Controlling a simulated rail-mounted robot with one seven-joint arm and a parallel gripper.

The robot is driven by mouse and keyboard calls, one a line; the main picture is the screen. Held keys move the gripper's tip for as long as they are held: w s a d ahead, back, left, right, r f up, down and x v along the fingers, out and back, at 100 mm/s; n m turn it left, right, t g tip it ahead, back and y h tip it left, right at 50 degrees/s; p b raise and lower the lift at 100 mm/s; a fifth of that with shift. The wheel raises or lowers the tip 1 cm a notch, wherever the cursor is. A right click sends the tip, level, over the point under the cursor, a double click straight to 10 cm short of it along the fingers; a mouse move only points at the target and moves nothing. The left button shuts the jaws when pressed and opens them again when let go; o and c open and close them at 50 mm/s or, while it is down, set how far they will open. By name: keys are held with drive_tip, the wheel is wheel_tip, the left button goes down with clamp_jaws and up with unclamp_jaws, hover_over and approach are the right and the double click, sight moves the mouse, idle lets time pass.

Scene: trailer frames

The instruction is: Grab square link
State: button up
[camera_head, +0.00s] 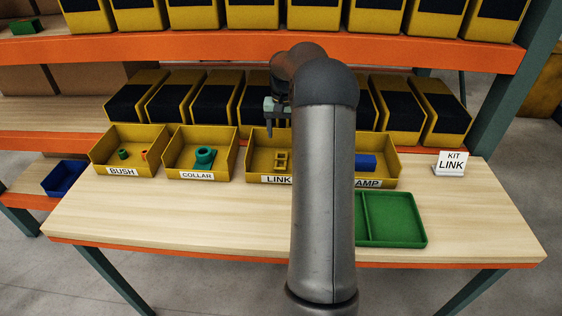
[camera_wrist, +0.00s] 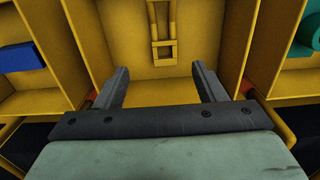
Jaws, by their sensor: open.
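The square link (camera_head: 281,161) is yellow with square openings and lies in the yellow bin labelled LINK (camera_head: 273,180). In the wrist view the link (camera_wrist: 163,45) shows near the top centre, its far end cut off by the frame edge. My gripper (camera_wrist: 161,72) is open and empty, its two fingers apart, with the link just beyond the gap between the fingertips. In the head view my gripper (camera_head: 277,105) is above the back of the LINK bin, partly hidden by my arm.
A CLAMP bin with a blue block (camera_head: 366,162) is right of the LINK bin. A COLLAR bin (camera_head: 170,172) and a BUSH bin (camera_head: 100,165) are left. Shelf bins (camera_head: 217,98) stand behind.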

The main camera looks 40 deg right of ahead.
hover_over(281, 153)
drive_tip(key=s+a, duration=0.2)
drive_tip(key=s, duration=0.1)
drive_tip(key=f, duration=0.5)
drive_tip(key=shift+w+d+f+p, duration=0.1)
drive_tip(key=shift+d+f+p, duration=0.1)
drive_tip(key=shift+p, duration=0.15)
drive_tip(key=f, duration=0.1)
drive_tip(key=f+p, duration=0.1)
drive_tip(key=f, duration=0.1)
drive_tip(key=w+f, duration=0.1)
drive_tip(key=f, duration=0.1)
drive_tip(key=shift+d, duration=0.1)
drive_tip(key=shift+r, duration=0.1)
drive_tip(key=c, duration=1.2)
